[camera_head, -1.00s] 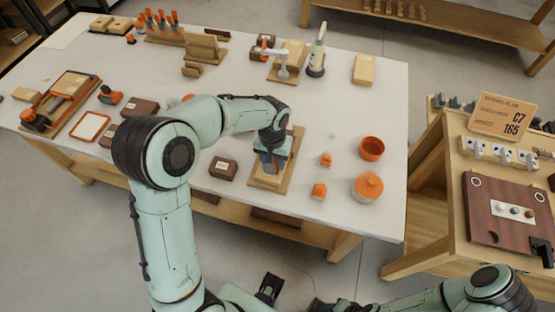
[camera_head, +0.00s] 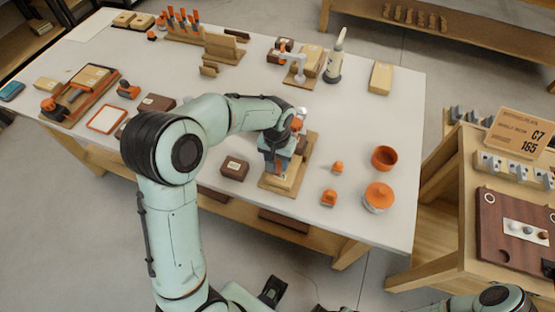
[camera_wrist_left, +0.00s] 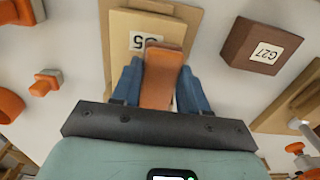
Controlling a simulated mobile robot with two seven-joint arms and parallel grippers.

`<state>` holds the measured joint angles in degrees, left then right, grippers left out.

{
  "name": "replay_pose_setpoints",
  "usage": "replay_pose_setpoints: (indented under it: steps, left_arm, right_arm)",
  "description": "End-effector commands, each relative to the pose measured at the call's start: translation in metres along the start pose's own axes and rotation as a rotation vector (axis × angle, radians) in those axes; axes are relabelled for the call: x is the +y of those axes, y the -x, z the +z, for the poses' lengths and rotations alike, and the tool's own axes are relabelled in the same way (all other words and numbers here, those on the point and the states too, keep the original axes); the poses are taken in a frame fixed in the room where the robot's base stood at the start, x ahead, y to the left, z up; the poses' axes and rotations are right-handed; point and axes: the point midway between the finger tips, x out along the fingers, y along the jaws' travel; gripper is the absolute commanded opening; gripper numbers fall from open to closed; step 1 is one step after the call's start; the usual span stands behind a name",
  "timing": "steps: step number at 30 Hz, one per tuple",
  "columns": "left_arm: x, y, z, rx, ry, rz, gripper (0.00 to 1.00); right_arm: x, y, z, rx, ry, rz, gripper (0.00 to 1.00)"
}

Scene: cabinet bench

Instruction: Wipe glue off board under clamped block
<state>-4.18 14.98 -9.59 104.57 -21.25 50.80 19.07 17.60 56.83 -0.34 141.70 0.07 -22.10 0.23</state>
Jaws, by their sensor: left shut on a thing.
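My left gripper (camera_head: 276,172) is over the pale wooden board (camera_head: 308,160) near the table's front edge. In the left wrist view, its blue fingers (camera_wrist_left: 160,88) are shut on an orange-brown piece (camera_wrist_left: 164,68), whose kind I cannot tell for sure. The tip of this piece reaches a pale block (camera_wrist_left: 128,40) with a partly covered label on the board (camera_wrist_left: 122,8). In the head view, a brown block and an orange part sit close behind the gripper, partly hidden by it. I see no glue; the gripper covers much of the board. My right gripper is out of view.
A labelled brown block (camera_head: 235,168) lies left of the board. Two small orange pieces (camera_head: 328,198), an open orange cup (camera_head: 384,157) and an orange-lidded jar (camera_head: 378,196) stand to its right.

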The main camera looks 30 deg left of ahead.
Motion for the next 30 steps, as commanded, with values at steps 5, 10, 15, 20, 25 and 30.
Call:
replay_pose_setpoints:
  steps: [5, 10, 15, 20, 25, 30]
  left_arm:
    - [0.0, 0.015, -0.001, 0.002, 0.0, 0.0, 0.19]
    - [0.0, 0.029, -0.001, 0.003, 0.0, 0.001, 0.19]
    - [0.001, 0.043, -0.001, 0.003, 0.0, 0.001, 0.19]
    - [0.001, 0.055, -0.001, 0.002, 0.0, 0.0, 0.19]
    - [0.0, 0.06, 0.0, 0.001, 0.0, 0.0, 0.19]
    - [0.0, 0.059, 0.0, 0.0, 0.0, 0.0, 0.19]
  right_arm:
    - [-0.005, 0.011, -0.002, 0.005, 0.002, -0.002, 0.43]
    - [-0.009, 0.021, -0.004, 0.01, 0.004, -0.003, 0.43]
    - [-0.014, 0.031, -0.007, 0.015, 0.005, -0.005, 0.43]
    - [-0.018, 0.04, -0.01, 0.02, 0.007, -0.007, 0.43]
    - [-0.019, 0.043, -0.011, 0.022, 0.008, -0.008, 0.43]
    - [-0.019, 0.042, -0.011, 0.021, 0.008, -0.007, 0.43]
